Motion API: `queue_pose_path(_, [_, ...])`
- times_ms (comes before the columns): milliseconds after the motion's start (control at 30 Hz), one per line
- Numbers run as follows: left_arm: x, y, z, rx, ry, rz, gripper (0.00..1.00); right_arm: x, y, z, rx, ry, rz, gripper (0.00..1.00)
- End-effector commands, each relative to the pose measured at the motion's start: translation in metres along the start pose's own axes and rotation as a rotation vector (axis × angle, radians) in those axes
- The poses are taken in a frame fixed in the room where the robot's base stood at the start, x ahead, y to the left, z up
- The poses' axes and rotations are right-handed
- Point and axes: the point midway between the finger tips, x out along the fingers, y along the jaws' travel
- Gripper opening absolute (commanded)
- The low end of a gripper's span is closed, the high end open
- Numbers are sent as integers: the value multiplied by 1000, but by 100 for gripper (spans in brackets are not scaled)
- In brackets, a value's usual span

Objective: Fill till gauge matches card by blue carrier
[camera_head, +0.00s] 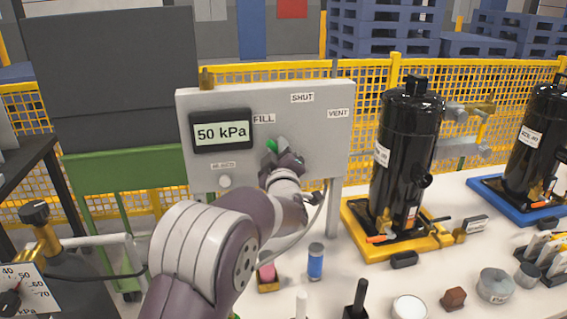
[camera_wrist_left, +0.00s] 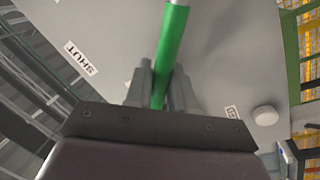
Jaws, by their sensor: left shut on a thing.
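The grey panel (camera_head: 330,150) carries a display (camera_head: 221,131) reading 50 kPa and the labels FILL (camera_head: 264,118), SHUT (camera_head: 302,97) and VENT (camera_head: 338,113). My left gripper (camera_head: 273,156) is shut on the green lever (camera_head: 272,145), below the FILL label. The wrist view shows the green lever (camera_wrist_left: 172,50) between its fingers (camera_wrist_left: 161,90). The lever's pivot is hidden in the head view. The blue carrier (camera_head: 489,187) holds a black compressor (camera_head: 540,140) at the right. My right gripper is not in view.
A yellow carrier (camera_head: 350,213) holds another black compressor (camera_head: 405,150) right of the panel. A blue-and-white cylinder (camera_head: 315,263), a tin (camera_head: 495,285) and a brown block (camera_head: 453,298) stand on the white table. A white knob (camera_head: 225,182) sits below the display.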

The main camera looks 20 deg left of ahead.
Motion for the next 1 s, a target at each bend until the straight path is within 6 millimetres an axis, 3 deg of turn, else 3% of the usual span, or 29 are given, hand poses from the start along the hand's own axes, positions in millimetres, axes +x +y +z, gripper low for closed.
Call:
queue_pose_path(200, [-2, -7, 2, -51, 8, -2, 0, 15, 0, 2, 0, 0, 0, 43])
queue_pose_path(667, [-1, -7, 1, -64, 10, -3, 0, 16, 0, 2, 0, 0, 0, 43])
queue_pose_path(700, [-1, -6, 1, -64, 10, -3, 27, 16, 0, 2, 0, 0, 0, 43])
queue_pose_path(733, [-1, -6, 1, -64, 10, -2, 36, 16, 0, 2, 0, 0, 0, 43])
queue_pose_path(767, [-1, -6, 1, -64, 10, -2, 40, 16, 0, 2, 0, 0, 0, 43])
queue_pose_path(1000, [-1, -6, 1, -64, 11, -2, 40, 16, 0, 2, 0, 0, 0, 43])
